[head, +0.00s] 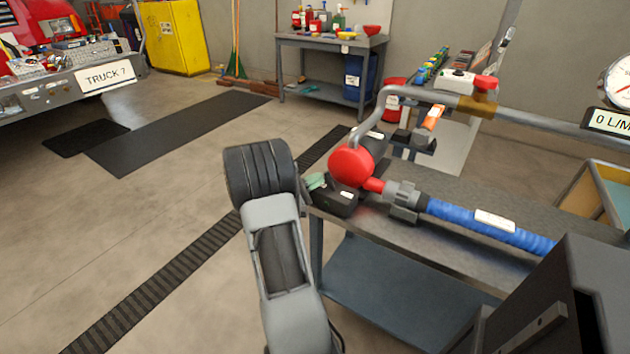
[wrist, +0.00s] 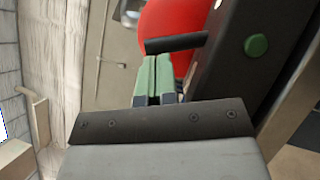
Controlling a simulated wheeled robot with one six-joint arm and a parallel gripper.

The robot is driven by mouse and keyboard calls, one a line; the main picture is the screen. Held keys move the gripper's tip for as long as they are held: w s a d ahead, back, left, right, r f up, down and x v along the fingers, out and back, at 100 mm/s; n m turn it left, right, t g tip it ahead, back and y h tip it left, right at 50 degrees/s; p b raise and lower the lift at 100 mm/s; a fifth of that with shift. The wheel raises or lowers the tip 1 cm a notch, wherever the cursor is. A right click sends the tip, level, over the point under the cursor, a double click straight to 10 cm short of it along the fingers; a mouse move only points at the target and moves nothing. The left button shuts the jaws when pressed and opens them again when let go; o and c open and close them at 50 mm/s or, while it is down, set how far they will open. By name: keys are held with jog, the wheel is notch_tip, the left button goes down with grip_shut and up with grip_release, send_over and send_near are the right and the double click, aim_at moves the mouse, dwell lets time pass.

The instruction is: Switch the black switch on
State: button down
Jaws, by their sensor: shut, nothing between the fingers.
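A black box (head: 336,198) with a small white label sits on the near left corner of the bench, below the red pump (head: 350,166). My gripper (head: 316,181), with green fingertips, is at the box's left side. In the wrist view the two green fingers (wrist: 152,78) are shut together and empty. A short black bar (wrist: 175,43), which looks like the switch lever, sticks out from the dark box (wrist: 215,75) just beyond the fingertips. I cannot tell whether they touch. A green round spot (wrist: 256,45) is on the box face. The red pump (wrist: 172,25) shows behind.
A blue hose (head: 490,228) runs from the pump across the bench (head: 470,190). A grey pipe (head: 430,94) with a red valve (head: 485,83) arches behind. A gauge (head: 622,82) and a "0 L/M" display (head: 612,122) stand at right.

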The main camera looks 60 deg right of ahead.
jog(key=shift+s+r+m+y+b, duration=0.25)
jog(key=shift+m+y+b, duration=0.15)
jog(key=shift+m, duration=0.4)
jog(key=shift+s+r+m+y+b, duration=0.2)
jog(key=shift+s+m+y+b, duration=0.15)
jog(key=shift+m+b, duration=0.35)
jog(key=s+m+t+y+b, duration=0.1)
jog(key=m+b, duration=0.1)
jog(key=s+r+m+t+y+b, duration=0.1)
jog(key=m+b, duration=0.1)
jog(key=shift+s, duration=0.1)
jog(key=shift+r+y, duration=0.15)
jog(key=shift+y, duration=0.1)
jog(key=shift+r, duration=0.1)
jog(key=shift+w+r, duration=0.2)
jog(key=shift+w, duration=0.05)
jog(key=w+d+r+p+v, duration=0.1)
jog(key=p+v, duration=0.1)
jog(key=v, duration=1)
jog(key=shift+w+r, duration=0.2)
jog(key=shift+r, duration=0.2)
